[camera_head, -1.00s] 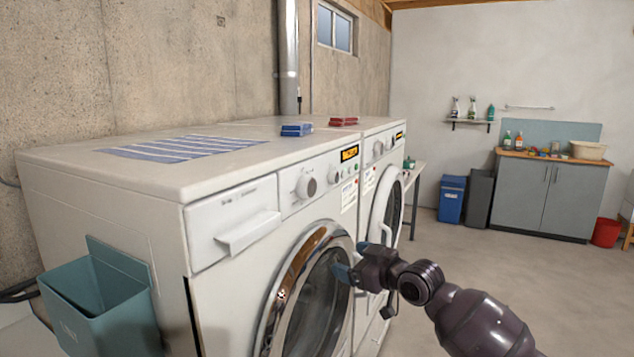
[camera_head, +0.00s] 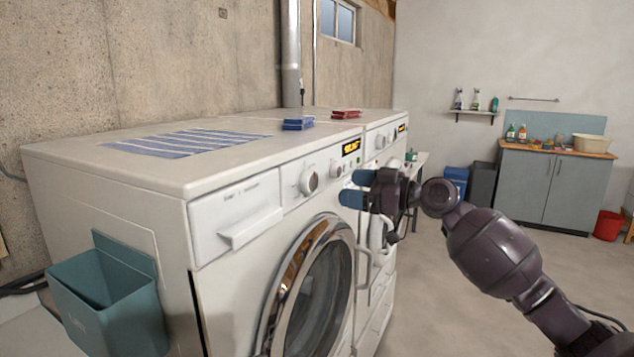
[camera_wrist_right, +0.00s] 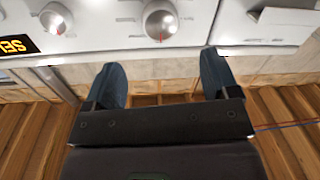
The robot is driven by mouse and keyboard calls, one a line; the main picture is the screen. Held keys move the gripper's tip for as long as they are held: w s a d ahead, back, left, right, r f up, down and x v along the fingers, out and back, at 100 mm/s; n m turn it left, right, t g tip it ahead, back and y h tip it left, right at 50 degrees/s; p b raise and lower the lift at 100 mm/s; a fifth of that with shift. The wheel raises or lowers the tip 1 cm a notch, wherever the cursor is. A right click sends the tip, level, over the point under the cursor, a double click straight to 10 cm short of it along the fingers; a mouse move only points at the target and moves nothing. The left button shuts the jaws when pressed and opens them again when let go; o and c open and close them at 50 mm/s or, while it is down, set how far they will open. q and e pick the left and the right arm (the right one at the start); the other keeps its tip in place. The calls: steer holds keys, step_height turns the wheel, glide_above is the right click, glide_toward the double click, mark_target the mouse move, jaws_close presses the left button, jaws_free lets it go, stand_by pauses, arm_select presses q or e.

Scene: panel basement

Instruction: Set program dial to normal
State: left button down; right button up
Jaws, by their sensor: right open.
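The near white washing machine (camera_head: 235,280) has a large round silver dial (camera_head: 308,181) on its front panel, with a smaller knob (camera_head: 337,168) and an amber display (camera_head: 351,147) to its right. In the right wrist view the large dial (camera_wrist_right: 160,20) has a red mark on its rim, and the smaller knob (camera_wrist_right: 56,18) is left of it. Labels around the dials are too small to read. My right gripper (camera_head: 356,188) has its blue fingers spread and empty in front of the panel. The wrist view shows the fingertips (camera_wrist_right: 162,72) apart, short of the large dial. My left gripper is not visible.
A second white machine (camera_head: 381,150) stands right behind the first. The detergent drawer (camera_head: 235,218) is left of the dial. The round door (camera_head: 318,285) lies below the panel. A teal bin (camera_head: 110,300) hangs on the near side.

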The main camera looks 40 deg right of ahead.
mark_target(314, 182)
steer(key=p+x, duration=0.1)
steer(key=x, duration=0.7)
steer(key=shift+r, duration=0.1)
steer(key=shift+w+a, duration=0.3)
steer(key=shift+w, duration=0.15)
steer(key=shift+c, duration=0.5)
steer(key=c, duration=0.8)
steer(key=shift+p, duration=0.3)
